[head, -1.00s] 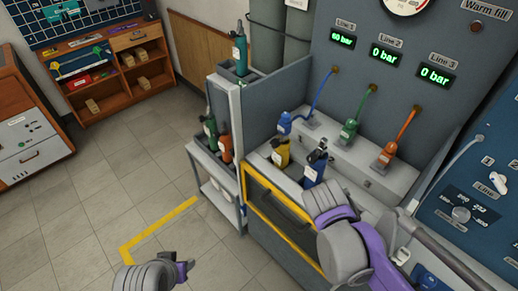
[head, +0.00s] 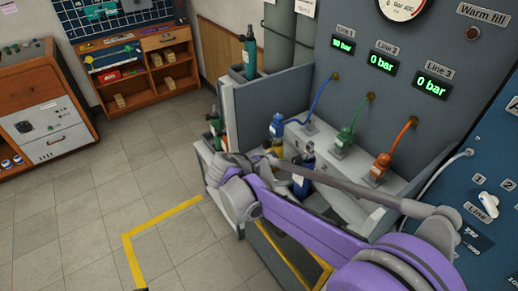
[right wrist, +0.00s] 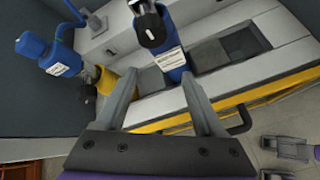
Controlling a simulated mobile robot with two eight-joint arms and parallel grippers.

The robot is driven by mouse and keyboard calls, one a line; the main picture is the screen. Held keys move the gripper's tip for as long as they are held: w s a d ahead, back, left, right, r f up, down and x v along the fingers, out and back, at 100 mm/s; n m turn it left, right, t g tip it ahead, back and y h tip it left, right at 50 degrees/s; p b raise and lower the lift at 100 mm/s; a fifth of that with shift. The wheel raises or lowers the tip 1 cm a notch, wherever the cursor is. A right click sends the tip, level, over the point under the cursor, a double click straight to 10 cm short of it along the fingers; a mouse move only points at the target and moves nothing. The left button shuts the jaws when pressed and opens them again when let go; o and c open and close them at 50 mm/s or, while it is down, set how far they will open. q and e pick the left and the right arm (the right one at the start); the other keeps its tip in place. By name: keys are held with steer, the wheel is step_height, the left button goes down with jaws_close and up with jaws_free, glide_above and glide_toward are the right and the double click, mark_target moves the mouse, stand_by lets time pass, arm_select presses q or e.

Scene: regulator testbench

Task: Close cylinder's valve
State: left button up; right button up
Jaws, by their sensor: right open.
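The blue cylinder (head: 303,172) stands in the bench recess, with a white label and a dark valve at its top. In the right wrist view the blue cylinder (right wrist: 172,62) is beyond and between the fingertips, with its grey and black valve knob (right wrist: 150,25) above it. My right gripper (right wrist: 160,92) is open and empty, with one finger on either side of the cylinder's line. Whether a finger touches it, I cannot tell. In the head view my right arm hides the lower part of the cylinder.
A yellow cylinder (head: 277,126) stands beside the blue one. A cart with green and red cylinders (head: 215,122) stands left. The floor (head: 80,215) at left is clear.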

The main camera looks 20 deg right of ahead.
mark_target(264, 146)
steer(key=w+a+f+n+t+h+b, duration=0.2)
steer(key=w+a+n+h, duration=0.5)
steer(key=w+a, duration=0.4)
steer(key=p+x, duration=0.1)
steer(key=x, duration=0.8)
steer(key=shift+d, duration=0.35)
jaws_close()
